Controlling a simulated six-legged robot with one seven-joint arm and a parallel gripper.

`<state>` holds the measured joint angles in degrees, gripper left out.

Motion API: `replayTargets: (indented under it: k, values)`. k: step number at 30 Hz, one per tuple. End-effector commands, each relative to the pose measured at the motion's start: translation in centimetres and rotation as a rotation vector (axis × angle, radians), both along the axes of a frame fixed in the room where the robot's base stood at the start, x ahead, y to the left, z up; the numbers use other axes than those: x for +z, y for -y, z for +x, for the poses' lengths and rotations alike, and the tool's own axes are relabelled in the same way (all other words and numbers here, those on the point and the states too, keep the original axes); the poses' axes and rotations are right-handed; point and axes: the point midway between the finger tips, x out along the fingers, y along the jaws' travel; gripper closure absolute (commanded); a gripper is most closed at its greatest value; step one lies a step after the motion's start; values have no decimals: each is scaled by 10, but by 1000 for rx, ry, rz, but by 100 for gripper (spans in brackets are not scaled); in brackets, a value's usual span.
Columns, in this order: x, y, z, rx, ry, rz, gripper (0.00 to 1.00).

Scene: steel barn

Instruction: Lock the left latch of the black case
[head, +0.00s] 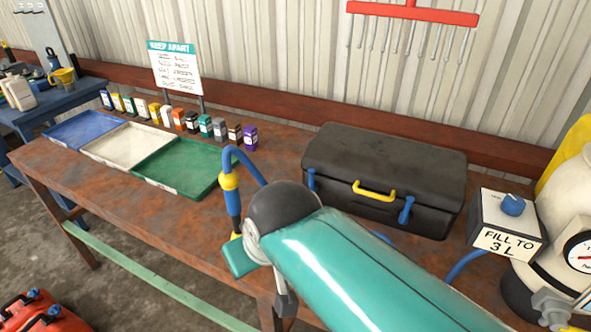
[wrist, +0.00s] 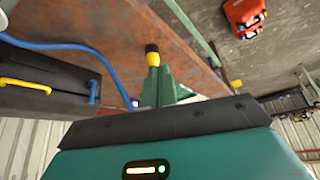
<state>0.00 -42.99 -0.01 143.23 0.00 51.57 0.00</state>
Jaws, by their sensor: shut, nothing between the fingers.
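The black case (head: 400,157) stands closed on the table with its yellow handle (head: 374,191) facing me. Its left latch (head: 310,179) is blue and sits at the front left corner. The right latch (head: 406,210) is also blue. Whether the latch is locked I cannot tell.
A blue hose (head: 455,268) runs across the table (head: 120,190). A yellow piece with a black end (wrist: 152,57) shows just past my fingertips. Blue, white and green trays (head: 185,168) and small boxes lie left. A control box (head: 505,220) stands right of the case.

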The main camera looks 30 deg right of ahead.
Motion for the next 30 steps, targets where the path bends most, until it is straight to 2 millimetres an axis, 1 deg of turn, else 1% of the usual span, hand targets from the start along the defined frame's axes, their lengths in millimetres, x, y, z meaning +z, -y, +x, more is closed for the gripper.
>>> replayTargets:
  k: [8,11,13,17,21,25,30]
  values:
    - [2,1,2,4,-5,-8,100]
    - [9,4,12,21,-28,-39,100]
    - [18,10,24,42,-59,-80,100]
    - [38,22,59,112,-141,-172,100]
    - [54,38,103,205,-242,-260,100]
    - [62,57,144,291,-336,-316,100]
    - [61,88,196,406,-456,-356,100]
